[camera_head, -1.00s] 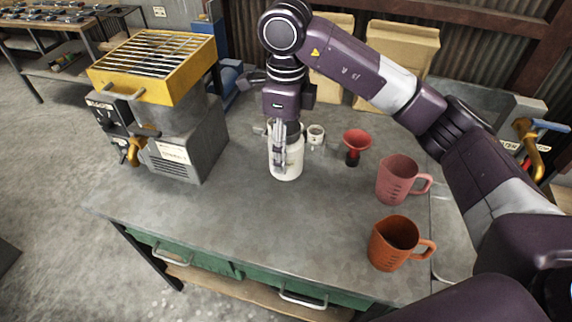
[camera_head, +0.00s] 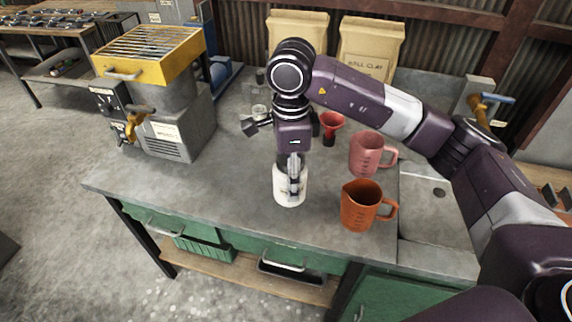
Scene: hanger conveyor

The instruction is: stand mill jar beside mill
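The mill (camera_head: 178,130) stands at the left of the bench, a grey box with a yellow grated hopper on top. The white mill jar (camera_head: 287,197) is upright near the middle of the bench, to the right of the mill and apart from it. My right gripper (camera_head: 294,186) points down from above, its fingers shut on the jar and covering part of it. I cannot tell whether the jar's base touches the bench or is slightly above it. My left gripper is not in view.
An orange mug (camera_head: 360,208) and a pink mug (camera_head: 366,156) stand right of the jar. A red funnel (camera_head: 332,122) and a small cup (camera_head: 259,111) are behind it. Two tan bags (camera_head: 369,50) stand at the back. The bench top (camera_head: 222,180) between mill and jar is clear.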

